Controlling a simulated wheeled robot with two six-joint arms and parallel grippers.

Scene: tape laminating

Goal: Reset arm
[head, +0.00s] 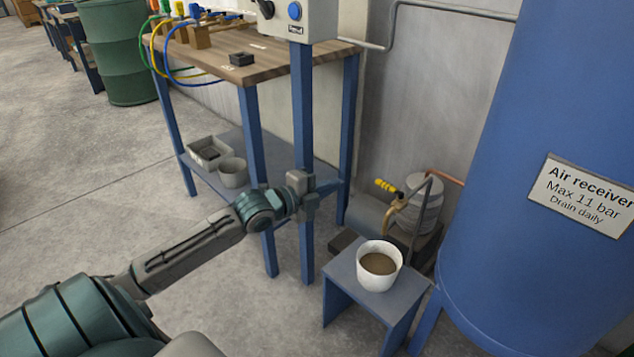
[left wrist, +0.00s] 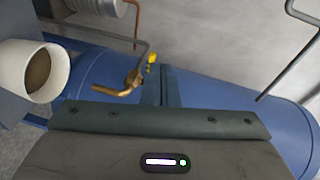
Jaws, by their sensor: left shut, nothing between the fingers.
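My left arm reaches in from the lower left of the head view. Its gripper (head: 328,186) is in front of the blue legs of the workbench, left of the drain valve and above the small stool. In the left wrist view the two fingers (left wrist: 160,85) lie together, shut with nothing between them. The brass drain valve (head: 396,203) has a yellow handle (head: 385,186). The valve also shows in the left wrist view (left wrist: 131,82), just left of the fingers in the picture; the gripper does not hold it. My right gripper is not in view.
A white cup (head: 379,278) of brown liquid stands upright on a low stool (head: 344,282). The blue air receiver (head: 490,240) fills the right side. The workbench (head: 285,68) has a lower shelf holding a grey tray and pot (head: 233,177). Open floor (head: 90,200) lies at the left.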

